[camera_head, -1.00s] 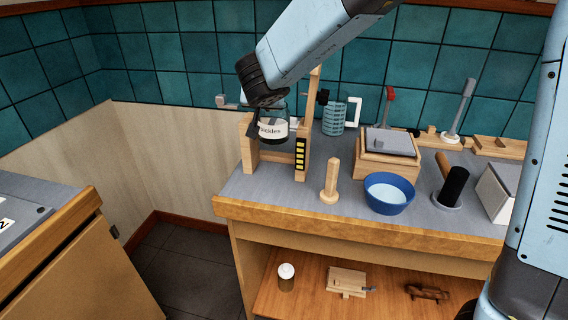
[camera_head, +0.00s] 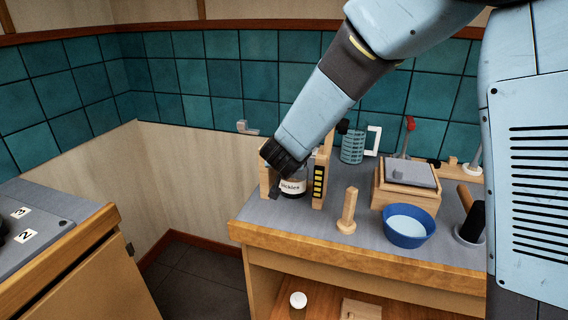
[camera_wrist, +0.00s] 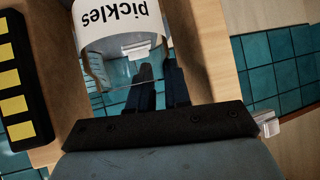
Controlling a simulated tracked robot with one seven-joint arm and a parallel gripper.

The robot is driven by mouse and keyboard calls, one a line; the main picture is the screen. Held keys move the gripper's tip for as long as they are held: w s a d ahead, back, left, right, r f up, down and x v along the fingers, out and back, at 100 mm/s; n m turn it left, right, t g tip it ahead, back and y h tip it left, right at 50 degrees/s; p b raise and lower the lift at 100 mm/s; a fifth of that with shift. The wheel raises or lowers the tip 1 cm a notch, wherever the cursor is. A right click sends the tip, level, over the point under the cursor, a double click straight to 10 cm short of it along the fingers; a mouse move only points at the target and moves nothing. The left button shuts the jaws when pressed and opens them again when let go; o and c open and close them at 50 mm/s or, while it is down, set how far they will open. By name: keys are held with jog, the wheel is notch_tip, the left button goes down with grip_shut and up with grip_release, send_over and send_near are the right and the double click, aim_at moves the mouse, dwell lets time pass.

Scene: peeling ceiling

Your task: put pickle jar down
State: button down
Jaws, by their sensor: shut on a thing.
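The pickle jar (camera_head: 292,187) is clear glass with a white "pickles" label. It is between two upright wooden posts at the left end of the grey worktop (camera_head: 262,214). My gripper (camera_head: 281,176) is shut on the jar from its left and upper side. In the wrist view the jar (camera_wrist: 118,25) shows its label upside down, with the dark fingers of my gripper (camera_wrist: 160,85) against the glass. I cannot tell whether the jar's base touches the worktop.
The right post carries a black strip with yellow blocks (camera_head: 318,181). A wooden peg (camera_head: 348,210), a blue bowl (camera_head: 405,226) and a wooden box with a grey lid (camera_head: 408,186) stand to the right. A teal mesh cup (camera_head: 353,147) is behind. Another counter (camera_head: 75,245) stands at left.

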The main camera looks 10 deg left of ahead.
jog(key=shift+f, duration=0.1)
jog(key=c, duration=1.5)
grip_release()
jog(key=shift+f, duration=0.1)
jog(key=o, duration=0.4)
jog(key=shift+o, duration=0.2)
jog(key=shift+r, duration=0.2)
jog(key=v, duration=1.2)
jog(key=shift+f, duration=0.1)
